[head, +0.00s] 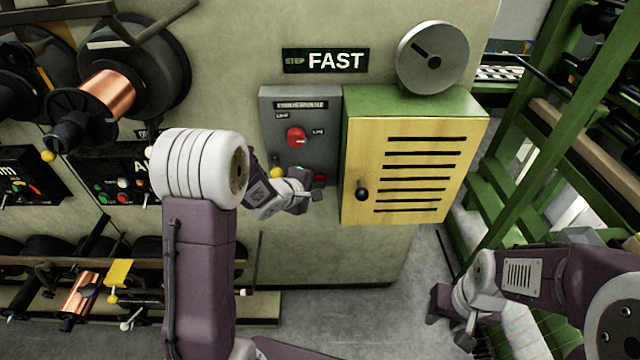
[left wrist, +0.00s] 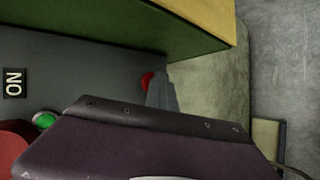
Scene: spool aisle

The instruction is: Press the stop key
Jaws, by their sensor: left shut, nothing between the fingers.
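The grey control box (head: 272,125) hangs on the wall, with a red rotary knob (head: 297,137) in its middle. A red key (head: 320,178), probably the stop key, is low at its right; its label cannot be read. My left gripper (head: 315,195) is shut and empty just in front of the box's lower right, close below the red key. In the left wrist view the red key (left wrist: 147,80) is partly hidden by the fingertips (left wrist: 160,93); I cannot tell whether they touch. A green button (left wrist: 43,120) sits near an ON label. My right gripper (head: 442,300) is low at right, its fingers unclear.
A yellow louvred cabinet (head: 415,165) with a green top stands out just right of the box. A yellow knob (head: 277,173) is at the box's lower left. Copper spools (head: 108,92) are at left. A green rack (head: 510,170) is at right.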

